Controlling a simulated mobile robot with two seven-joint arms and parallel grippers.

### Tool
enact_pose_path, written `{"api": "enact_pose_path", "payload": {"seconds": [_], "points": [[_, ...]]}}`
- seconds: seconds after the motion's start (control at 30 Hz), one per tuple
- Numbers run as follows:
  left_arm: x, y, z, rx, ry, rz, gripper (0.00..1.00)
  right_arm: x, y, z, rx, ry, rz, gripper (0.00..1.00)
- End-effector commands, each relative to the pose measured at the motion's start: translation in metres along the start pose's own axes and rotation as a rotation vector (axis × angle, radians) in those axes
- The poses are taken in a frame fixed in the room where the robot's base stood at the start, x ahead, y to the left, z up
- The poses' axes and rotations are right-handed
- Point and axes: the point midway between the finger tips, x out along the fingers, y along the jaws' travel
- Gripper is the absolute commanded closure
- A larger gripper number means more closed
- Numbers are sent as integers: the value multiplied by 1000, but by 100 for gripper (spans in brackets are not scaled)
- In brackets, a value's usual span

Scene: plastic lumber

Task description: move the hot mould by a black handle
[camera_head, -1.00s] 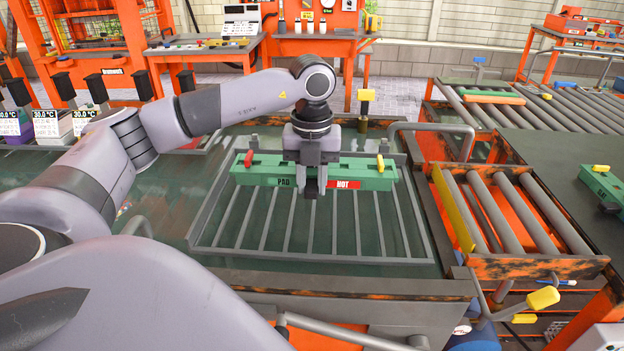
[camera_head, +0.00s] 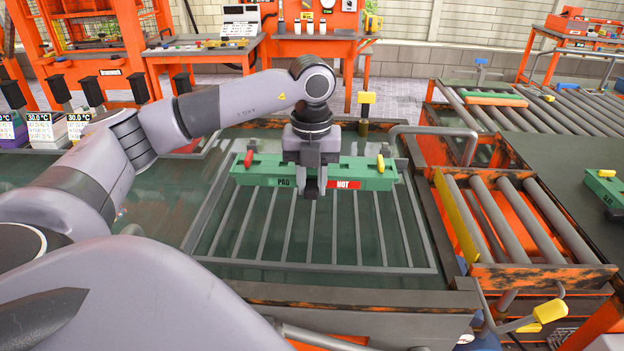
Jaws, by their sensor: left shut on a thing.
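The green mould (camera_head: 362,174) is a long bar with a red "HOT" label and a "PAD" label on its front face. It has a red knob at its left end and a yellow knob at its right end. It is at the far part of a grey barred rack (camera_head: 286,226). My left gripper (camera_head: 312,188) is over the middle of the mould, pointing down, shut on its black handle. The handle is mostly hidden between the fingers. I cannot tell whether the mould touches the bars. My right gripper is not in view.
A short roller conveyor (camera_head: 512,220) with a yellow side rail (camera_head: 455,215) stands right of the rack. A grey bent tube rail (camera_head: 440,131) stands at the rack's back right. Another green piece (camera_head: 606,188) lies on the dark table at far right.

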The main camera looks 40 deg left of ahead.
Motion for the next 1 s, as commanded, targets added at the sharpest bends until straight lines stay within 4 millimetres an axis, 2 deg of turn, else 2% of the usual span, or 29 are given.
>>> {"api": "enact_pose_path", "payload": {"seconds": [0.3,0.6,0.8,1.0], "points": [[26,0,0,-1,-3,-4,100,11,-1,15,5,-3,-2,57],[55,0,0,0,-3,-3,100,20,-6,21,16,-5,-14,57],[64,-1,0,-1,-4,-4,100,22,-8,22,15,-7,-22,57],[64,-1,0,-1,-4,-4,100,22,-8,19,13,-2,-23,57]]}}
